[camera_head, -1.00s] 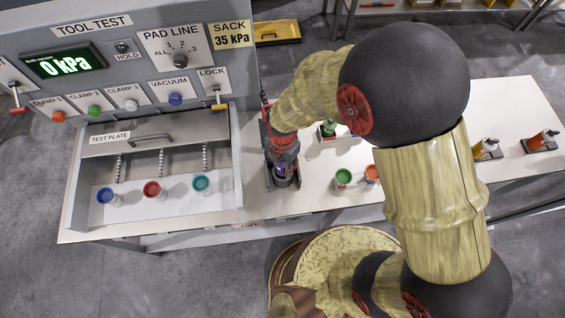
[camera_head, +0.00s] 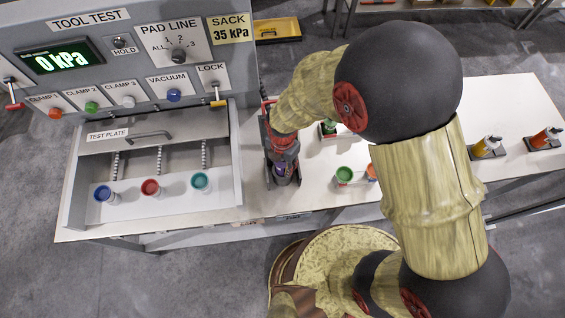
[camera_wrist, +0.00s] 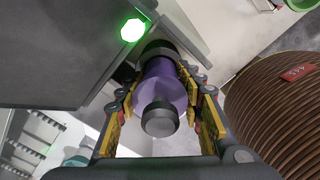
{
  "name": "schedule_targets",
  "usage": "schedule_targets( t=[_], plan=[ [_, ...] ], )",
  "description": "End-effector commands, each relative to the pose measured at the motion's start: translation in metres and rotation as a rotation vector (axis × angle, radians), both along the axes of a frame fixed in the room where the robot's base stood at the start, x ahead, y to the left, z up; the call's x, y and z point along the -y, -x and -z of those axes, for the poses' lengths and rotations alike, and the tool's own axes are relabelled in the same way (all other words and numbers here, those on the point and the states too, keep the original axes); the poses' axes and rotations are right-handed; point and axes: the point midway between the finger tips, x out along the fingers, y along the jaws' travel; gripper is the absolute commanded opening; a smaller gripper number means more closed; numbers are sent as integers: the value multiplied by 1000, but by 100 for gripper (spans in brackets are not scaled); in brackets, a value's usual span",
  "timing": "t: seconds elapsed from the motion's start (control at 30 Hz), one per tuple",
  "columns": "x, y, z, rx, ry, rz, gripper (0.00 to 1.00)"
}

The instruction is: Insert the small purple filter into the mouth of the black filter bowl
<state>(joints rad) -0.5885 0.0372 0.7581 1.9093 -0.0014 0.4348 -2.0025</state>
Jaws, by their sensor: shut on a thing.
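The small purple filter (camera_wrist: 163,82) is a purple cylinder with a dark grey knob at its near end. My gripper (camera_wrist: 166,92) is shut on it, with yellow-and-black fingers on both sides. In the head view my gripper (camera_head: 285,160) points down at the bench beside the drawer, with a bit of purple showing at its tips. A dark round rim, apparently the black filter bowl (camera_wrist: 158,47), shows at the filter's far end. How deep the filter sits in it is hidden. In the head view the bowl's spot is mostly covered by the gripper.
A grey tool test cabinet with an open drawer (camera_head: 228,190) stands left of the gripper; blue, red and teal cups stand in it. A green cup (camera_head: 344,174) and an orange one are to the right. A green light (camera_wrist: 132,30) glows near the filter.

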Motion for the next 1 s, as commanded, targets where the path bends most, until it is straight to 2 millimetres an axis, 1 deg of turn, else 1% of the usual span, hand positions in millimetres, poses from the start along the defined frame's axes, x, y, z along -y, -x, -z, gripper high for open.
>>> schedule_targets(
  t=[0.5,0.53,0.9,1.0],
  plan=[
    [0,0,12,0,0,0,10],
    [0,0,12,0,0,0,38],
    [0,0,12,0,0,0,59],
    [0,0,12,0,0,0,59]
  ],
)
